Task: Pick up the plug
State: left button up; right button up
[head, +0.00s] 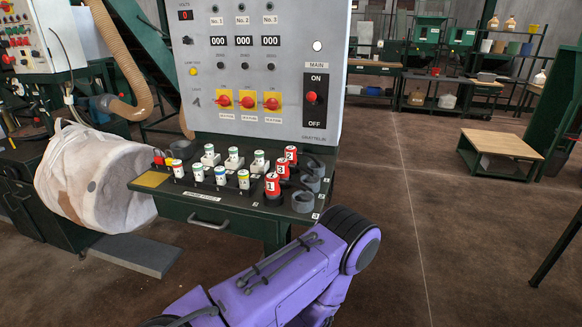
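Three red plugs stand together on the right part of the green bench shelf (220,200). They are marked 1 (272,186), 3 (283,168) and 2 (291,154), with 1 nearest the front edge. Dark parts at their sides are partly hidden. Grey round cups (303,202) sit just to their right along the shelf edge. A purple arm of mine crosses the lower middle of the view, in front of the shelf and apart from the plugs. Neither gripper shows in the head view.
A grey control panel (262,90) rises behind the shelf. Several white connectors (209,155) and small labelled cylinders (221,176) stand left of the plugs. Open brown floor lies right, with a wooden-topped low table (500,143).

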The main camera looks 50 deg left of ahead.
aim_at(273, 182)
jog(key=u, duration=0.6)
jog(key=i, duration=0.75)
jog(key=u, duration=0.85)
